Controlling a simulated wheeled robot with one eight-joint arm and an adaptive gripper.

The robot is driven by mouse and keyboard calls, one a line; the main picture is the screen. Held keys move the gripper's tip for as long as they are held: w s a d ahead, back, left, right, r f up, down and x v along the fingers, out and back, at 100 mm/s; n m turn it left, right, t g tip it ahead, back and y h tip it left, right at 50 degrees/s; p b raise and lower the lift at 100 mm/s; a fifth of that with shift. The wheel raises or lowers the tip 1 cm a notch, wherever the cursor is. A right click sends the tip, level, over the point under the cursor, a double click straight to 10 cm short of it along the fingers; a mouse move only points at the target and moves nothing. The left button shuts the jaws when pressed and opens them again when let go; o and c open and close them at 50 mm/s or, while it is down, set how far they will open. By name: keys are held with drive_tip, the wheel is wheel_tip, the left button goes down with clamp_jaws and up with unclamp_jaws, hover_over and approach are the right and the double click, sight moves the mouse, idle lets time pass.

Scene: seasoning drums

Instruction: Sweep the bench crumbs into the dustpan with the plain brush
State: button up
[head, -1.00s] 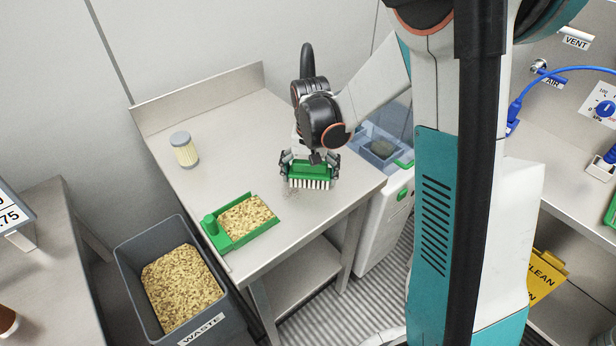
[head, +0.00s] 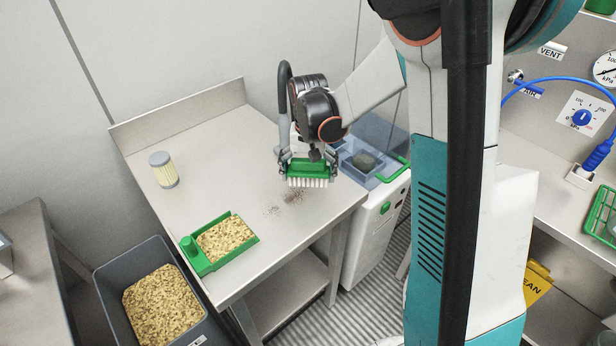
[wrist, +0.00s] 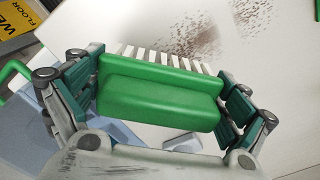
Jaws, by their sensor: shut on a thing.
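My gripper (head: 308,165) is shut on the plain green brush (head: 307,172), which has white bristles pointing down. In the wrist view the brush (wrist: 160,95) sits between my fingers. The brush is over the bench (head: 215,140), near its right edge; I cannot tell if the bristles touch the top. Dark crumbs (head: 293,197) lie on the bench in front of the brush, and they also show in the wrist view (wrist: 195,35). The green dustpan (head: 204,268) lies at the bench's front left corner and holds tan flakes.
A grey waste bin (head: 110,315) full of tan flakes stands below the bench's front left. A capped cylinder (head: 163,170) stands at the bench's left. A white unit with a blue basin (head: 380,182) adjoins the right side. The bench between crumbs and dustpan is clear.

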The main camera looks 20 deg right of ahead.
drive_tip(key=shift+w+d+r+p, duration=0.15)
drive_tip(key=shift+r+p, duration=0.3)
drive_tip(key=shift+r, duration=0.4)
drive_tip(key=shift+r+p, duration=1.1)
drive_tip(key=shift+r, duration=0.65)
